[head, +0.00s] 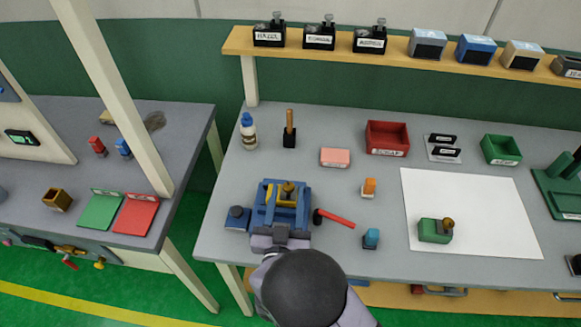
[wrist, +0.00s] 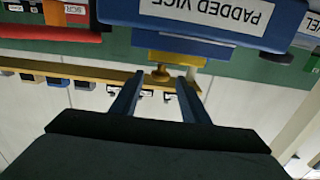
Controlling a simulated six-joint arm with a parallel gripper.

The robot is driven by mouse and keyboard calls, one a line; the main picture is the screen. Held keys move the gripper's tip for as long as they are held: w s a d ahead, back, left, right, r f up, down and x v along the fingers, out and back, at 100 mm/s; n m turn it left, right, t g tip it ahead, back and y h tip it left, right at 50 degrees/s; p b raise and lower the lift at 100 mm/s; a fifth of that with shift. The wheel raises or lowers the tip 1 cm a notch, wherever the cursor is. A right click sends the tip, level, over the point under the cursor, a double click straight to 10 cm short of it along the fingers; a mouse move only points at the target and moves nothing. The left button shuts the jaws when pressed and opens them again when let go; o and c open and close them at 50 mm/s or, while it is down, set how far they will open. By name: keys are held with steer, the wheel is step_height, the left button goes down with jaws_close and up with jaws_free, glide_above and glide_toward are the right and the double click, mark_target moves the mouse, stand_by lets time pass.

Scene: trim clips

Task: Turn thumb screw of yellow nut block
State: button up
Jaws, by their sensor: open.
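The yellow nut block (wrist: 188,56) sits at the blue padded vice (wrist: 215,18), partly hidden by it in the wrist view. Its brass thumb screw (wrist: 161,74) points toward my gripper (wrist: 160,80). The two fingers are open, one on each side of the screw near their tips; I cannot tell whether either touches it. In the head view the vice (head: 258,218) stands on the bench at the left, with the brass screw (head: 289,186) showing at its top. My wrist covers the area in front of the vice there.
A red-handled tool (head: 337,219) lies just right of the vice. A green block with a brass knob (head: 432,232) sits on the white sheet (head: 470,195). An orange item (head: 369,187), a blue item (head: 371,238) and a red bin (head: 387,137) stand nearby. Bare bench lies between them.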

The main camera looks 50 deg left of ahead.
steer(key=shift+p+x, duration=1.2)
steer(key=shift+x, duration=2.5)
steer(key=shift+f, duration=0.1)
steer(key=c, duration=1)
